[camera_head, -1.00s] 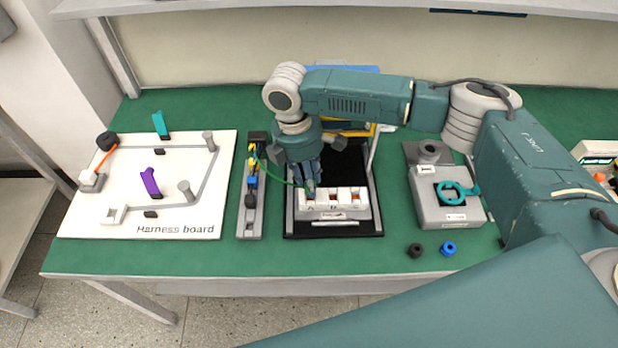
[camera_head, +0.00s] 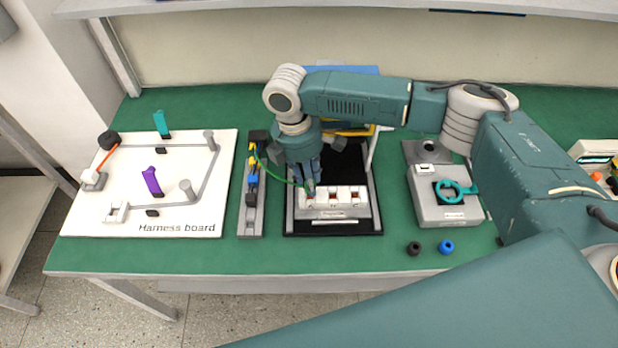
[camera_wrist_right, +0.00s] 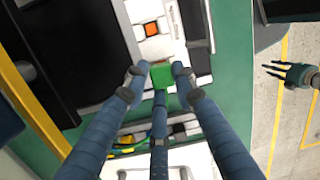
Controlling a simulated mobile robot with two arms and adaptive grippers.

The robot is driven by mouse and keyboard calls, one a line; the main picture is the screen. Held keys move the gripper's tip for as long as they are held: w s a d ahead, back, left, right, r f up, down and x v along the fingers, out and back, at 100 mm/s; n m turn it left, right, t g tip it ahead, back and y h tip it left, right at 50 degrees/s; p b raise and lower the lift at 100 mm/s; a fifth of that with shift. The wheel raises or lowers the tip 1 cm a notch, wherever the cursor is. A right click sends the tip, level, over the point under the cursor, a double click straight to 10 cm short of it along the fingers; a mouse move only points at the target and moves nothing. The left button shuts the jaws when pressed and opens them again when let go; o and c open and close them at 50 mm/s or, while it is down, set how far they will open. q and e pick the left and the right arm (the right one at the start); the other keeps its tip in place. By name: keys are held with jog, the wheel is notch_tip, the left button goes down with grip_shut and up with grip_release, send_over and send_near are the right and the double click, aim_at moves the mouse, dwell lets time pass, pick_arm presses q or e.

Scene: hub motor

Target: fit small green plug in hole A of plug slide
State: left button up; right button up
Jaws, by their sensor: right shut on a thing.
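The white plug slide (camera_head: 343,201) sits on the black mat, with a row of labelled holes along its top. My right gripper (camera_head: 311,188) points down over its left end, at the lettered A place. In the wrist view, the right gripper (camera_wrist_right: 161,71) is shut on the small green plug (camera_wrist_right: 162,76). The plug is at the near end of the white slide (camera_wrist_right: 156,47); I cannot tell if it is inside the hole. A green wire (camera_head: 270,158) runs left from the fingers. My left gripper (camera_wrist_right: 290,74) shows at the wrist view's right edge, fingers spread.
A narrow rack (camera_head: 251,215) with coloured plugs stands left of the mat (camera_head: 365,229). The harness board (camera_head: 90,225) lies farther left. A grey fixture (camera_head: 430,208) with a teal ring is at right. Black (camera_head: 414,247) and blue (camera_head: 446,246) round parts lie near the front edge.

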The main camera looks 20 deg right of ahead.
jog(key=shift+f, duration=0.85)
jog(key=o, duration=1.1)
jog(key=shift+c, duration=0.2)
jog(key=shift+r, duration=0.1)
notch_tip(320, 180, up, 12)
jog(key=a, duration=0.1)
jog(key=shift+w+a+f, duration=0.2)
jog(key=shift+w+a, duration=0.1)
jog(key=shift+w, duration=0.15)
